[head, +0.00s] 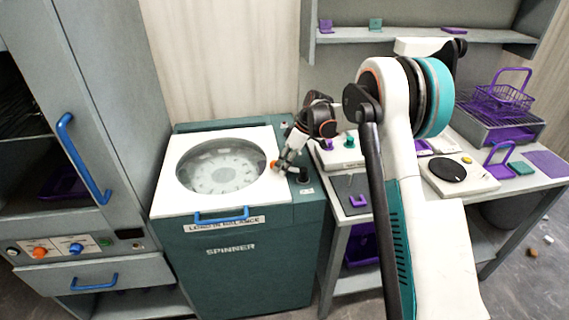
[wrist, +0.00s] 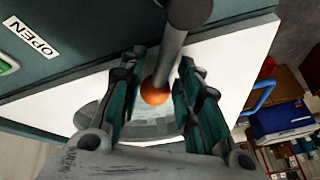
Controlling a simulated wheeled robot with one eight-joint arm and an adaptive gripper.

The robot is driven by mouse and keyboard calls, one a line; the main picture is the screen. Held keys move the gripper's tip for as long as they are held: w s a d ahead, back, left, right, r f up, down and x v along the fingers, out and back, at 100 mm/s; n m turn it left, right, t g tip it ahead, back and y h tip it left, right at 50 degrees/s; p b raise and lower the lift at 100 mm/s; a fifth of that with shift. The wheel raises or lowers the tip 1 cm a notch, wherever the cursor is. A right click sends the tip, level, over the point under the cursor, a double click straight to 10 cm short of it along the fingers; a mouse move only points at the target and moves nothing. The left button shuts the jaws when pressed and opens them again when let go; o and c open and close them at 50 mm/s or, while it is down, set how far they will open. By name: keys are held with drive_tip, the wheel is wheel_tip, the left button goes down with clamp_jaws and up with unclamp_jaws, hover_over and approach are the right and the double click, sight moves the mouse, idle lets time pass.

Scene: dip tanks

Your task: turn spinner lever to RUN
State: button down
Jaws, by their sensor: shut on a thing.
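The spinner (head: 250,265) is a teal cabinet with a white lid (head: 165,195), a round window (head: 221,172) and a blue front handle (head: 221,216). Its lever (wrist: 182,45) is a grey bar with an orange ball (wrist: 157,92) at its end. The ball also shows at the lid's right edge in the head view (head: 274,165). My gripper (head: 281,166) is at the spinner's top right, with its fingers on both sides of the lever's ball end, shut on it. An OPEN label (wrist: 30,37) is on the teal panel in the wrist view. I see no RUN mark.
A bench (head: 545,185) on the right carries a purple wire basket (head: 500,98) and a white device with a black disc (head: 447,170). A grey cabinet (head: 110,85) with blue handles stands at left. A shelf (head: 400,36) hangs above.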

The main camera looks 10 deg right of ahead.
idle(0.3)
drive_tip(key=c, duration=1.2)
unclamp_jaws()
drive_tip(key=v, duration=1.2)
drive_tip(key=shift+c, duration=0.5)
